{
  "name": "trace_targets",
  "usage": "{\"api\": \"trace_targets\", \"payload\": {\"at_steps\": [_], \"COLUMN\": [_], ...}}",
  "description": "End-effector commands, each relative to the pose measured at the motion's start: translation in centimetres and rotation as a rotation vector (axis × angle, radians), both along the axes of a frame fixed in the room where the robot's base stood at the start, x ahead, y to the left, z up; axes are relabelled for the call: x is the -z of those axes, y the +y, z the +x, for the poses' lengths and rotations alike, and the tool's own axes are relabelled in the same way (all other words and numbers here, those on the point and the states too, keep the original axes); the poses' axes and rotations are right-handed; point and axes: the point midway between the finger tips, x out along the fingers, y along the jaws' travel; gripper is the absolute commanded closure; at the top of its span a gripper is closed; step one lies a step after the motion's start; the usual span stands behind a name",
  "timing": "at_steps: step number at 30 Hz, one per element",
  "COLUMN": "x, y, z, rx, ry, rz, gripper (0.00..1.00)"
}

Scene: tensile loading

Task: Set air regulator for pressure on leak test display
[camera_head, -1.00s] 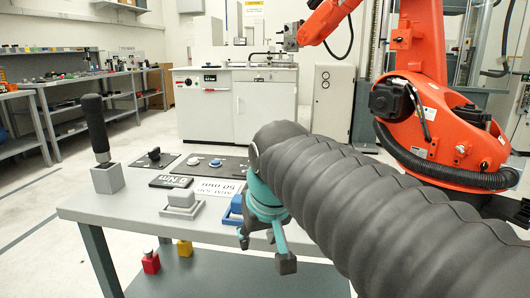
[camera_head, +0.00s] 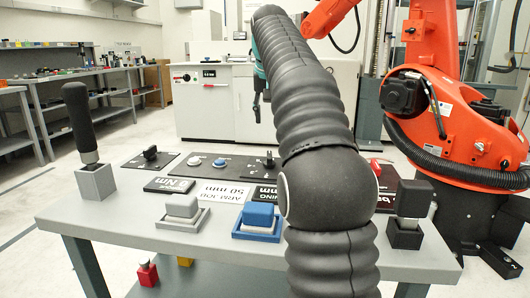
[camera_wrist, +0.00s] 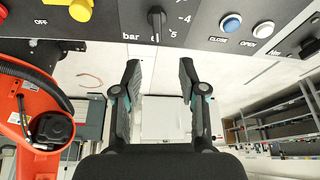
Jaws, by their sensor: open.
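A black regulator knob (camera_head: 269,160) stands on the dark panel along the table's back, partly beside my arm. In the wrist view the knob (camera_wrist: 156,22) sits by a "bar" scale with 4 and 5 marked. My gripper (camera_wrist: 160,68) is open and empty. Its fingertips lie below the knob in that picture, apart from it. In the head view my gripper (camera_head: 261,108) is mostly hidden behind my arm.
Blue (camera_wrist: 231,22) and white (camera_wrist: 263,29) buttons sit beside the knob. Another knob (camera_head: 150,153) is at the panel's left. A black-handled tool (camera_head: 82,125), a blue block (camera_head: 257,218) and a black block (camera_head: 408,215) stand on the table (camera_head: 130,232). An orange robot (camera_head: 460,130) is at right.

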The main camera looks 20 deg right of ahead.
Motion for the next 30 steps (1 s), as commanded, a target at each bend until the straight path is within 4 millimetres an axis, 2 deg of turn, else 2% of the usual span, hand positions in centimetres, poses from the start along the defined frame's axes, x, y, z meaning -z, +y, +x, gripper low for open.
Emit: {"api": "trace_targets", "payload": {"at_steps": [5, 21, 30], "x": [1.5, 10.4, 12.5], "y": [-0.9, -2.3, -2.6], "z": [0.4, 3.7, 4.6], "rx": [0.011, 0.01, 0.009], "ry": [0.002, 0.002, 0.0], "rz": [0.001, 0.001, 0.0], "gripper": [0.58, 0.58, 0.58]}}
